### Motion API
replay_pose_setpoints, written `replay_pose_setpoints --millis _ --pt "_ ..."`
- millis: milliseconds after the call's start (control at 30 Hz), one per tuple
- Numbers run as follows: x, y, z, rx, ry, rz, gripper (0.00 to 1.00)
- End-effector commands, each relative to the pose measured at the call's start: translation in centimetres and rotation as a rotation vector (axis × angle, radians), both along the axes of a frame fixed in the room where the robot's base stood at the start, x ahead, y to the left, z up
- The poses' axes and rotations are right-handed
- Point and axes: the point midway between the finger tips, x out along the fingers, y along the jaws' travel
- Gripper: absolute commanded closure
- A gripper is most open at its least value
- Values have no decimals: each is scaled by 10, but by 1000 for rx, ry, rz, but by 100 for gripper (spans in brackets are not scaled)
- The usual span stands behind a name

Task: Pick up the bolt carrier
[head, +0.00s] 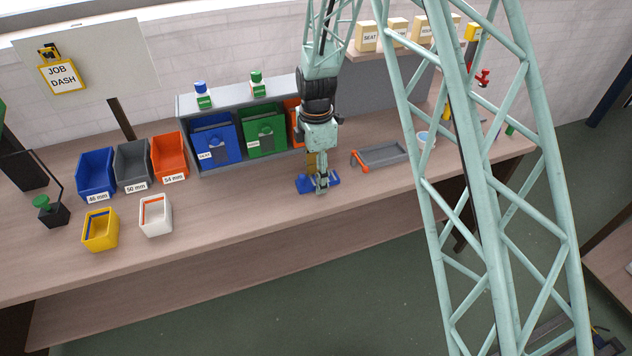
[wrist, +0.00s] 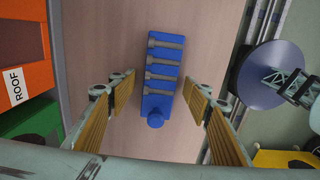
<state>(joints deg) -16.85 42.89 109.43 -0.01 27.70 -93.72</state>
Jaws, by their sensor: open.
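The bolt carrier (wrist: 163,72) is a blue block with several grey bolts lying across it and a round blue knob at its lower end in the wrist view. In the head view the carrier (head: 305,186) rests on the bench toward its front edge, partly hidden by my gripper (head: 321,187). My gripper points down over it. In the wrist view my gripper (wrist: 157,88) is open, with one ribbed finger on each side of the carrier's lower half. A gap shows between each finger and the carrier. I cannot tell the fingertips' exact height.
Blue (head: 215,142) and green (head: 264,130) bins stand in a grey rack behind, beside an orange ROOF bin (wrist: 20,48). A grey tray with an orange handle (head: 380,155) lies to the right. Yellow (head: 100,230) and white (head: 155,215) bins stand left. The bench between is clear.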

Motion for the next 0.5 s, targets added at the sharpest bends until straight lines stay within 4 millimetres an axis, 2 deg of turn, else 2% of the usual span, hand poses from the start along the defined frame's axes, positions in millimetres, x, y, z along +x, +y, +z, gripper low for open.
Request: replay_pose_setpoints --millis 133,433,500 --pt "0 0 0 0 0 0 55" --pt "0 0 0 0 0 0 83" --pt "0 0 0 0 -1 0 84"
